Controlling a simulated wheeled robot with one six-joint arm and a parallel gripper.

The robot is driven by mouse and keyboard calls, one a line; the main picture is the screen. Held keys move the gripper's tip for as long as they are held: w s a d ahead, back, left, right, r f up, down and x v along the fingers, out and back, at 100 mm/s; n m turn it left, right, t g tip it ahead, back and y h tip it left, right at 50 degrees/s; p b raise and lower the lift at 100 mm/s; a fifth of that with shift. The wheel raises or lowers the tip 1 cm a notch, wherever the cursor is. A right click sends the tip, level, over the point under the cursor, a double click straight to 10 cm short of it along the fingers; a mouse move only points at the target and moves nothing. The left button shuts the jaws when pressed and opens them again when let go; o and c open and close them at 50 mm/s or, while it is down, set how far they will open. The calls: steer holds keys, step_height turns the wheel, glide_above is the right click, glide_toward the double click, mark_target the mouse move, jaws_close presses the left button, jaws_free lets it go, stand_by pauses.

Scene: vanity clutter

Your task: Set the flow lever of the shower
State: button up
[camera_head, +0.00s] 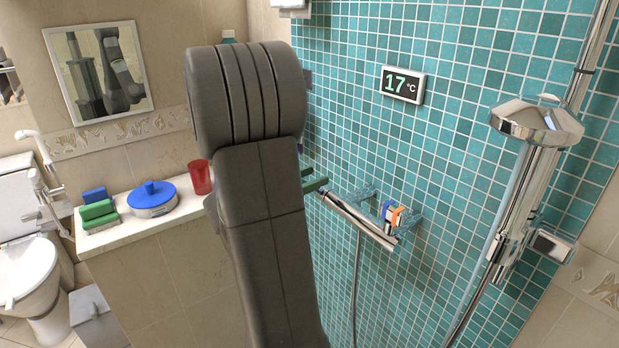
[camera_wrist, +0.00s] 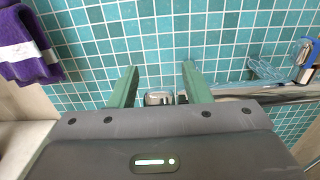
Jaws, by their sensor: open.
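My gripper (camera_wrist: 160,66) is open, with its two green fingers pointing toward the teal tiled wall in the wrist view. A small chrome piece (camera_wrist: 158,98), which looks like the shower's lever or knob, shows between the fingers with a gap at each side. In the head view the green fingers of my gripper (camera_head: 313,179) are at the left end of the chrome shower mixer bar (camera_head: 352,217). My arm hides that end of the bar there, so the lever's setting cannot be told. The bar also shows right of the fingers in the wrist view (camera_wrist: 285,96).
A shower head (camera_head: 536,123) hangs further right, and a display (camera_head: 403,84) reads 17 °C. A counter (camera_head: 115,236) holds a red cup (camera_head: 200,177). A purple towel (camera_wrist: 27,50) hangs at left.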

jaws_close()
